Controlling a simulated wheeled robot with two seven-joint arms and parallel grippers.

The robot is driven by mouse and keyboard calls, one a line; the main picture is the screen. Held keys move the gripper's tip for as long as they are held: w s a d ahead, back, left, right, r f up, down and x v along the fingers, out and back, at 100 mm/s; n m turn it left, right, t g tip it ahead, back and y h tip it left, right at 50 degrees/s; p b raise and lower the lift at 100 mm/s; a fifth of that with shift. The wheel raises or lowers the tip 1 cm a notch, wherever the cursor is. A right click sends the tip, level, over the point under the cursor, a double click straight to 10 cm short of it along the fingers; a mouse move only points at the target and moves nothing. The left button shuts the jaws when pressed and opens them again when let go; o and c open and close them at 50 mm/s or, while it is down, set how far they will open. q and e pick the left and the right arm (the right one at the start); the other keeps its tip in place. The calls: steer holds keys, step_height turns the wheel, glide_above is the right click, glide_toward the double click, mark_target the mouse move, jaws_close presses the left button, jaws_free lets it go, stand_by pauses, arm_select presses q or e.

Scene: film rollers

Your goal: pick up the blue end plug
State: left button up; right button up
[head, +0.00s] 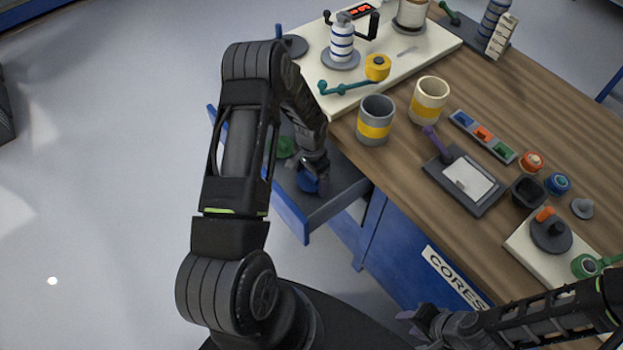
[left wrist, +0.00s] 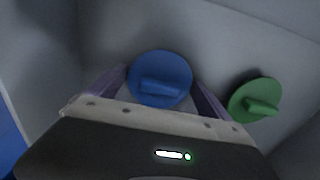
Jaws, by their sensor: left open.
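The blue end plug (head: 308,182) lies in the open grey drawer at the bench's side. In the left wrist view the blue end plug (left wrist: 160,78) is a round disc with a raised tab, seen between my two fingers. My left gripper (head: 318,186) is open and reaches down into the drawer over the plug. Its fingers flank the plug; whether they touch it I cannot tell. A green end plug (head: 286,147) lies farther back in the drawer, and in the left wrist view this green plug (left wrist: 255,101) is right of the fingers. My right gripper (head: 412,318) is low beside the bench; its jaws are unclear.
The drawer (head: 340,200) has walls close around the left gripper. Open floor lies to the left.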

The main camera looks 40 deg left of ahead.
arm_select(q)
steer(key=shift+c, duration=0.2)
steer(key=c, duration=1)
steer(key=shift+c, duration=0.2)
steer(key=shift+r, duration=0.2)
step_height(320, 180, up, 10)
steer(key=shift+f+b, duration=0.15)
steer(key=shift+b, duration=0.7)
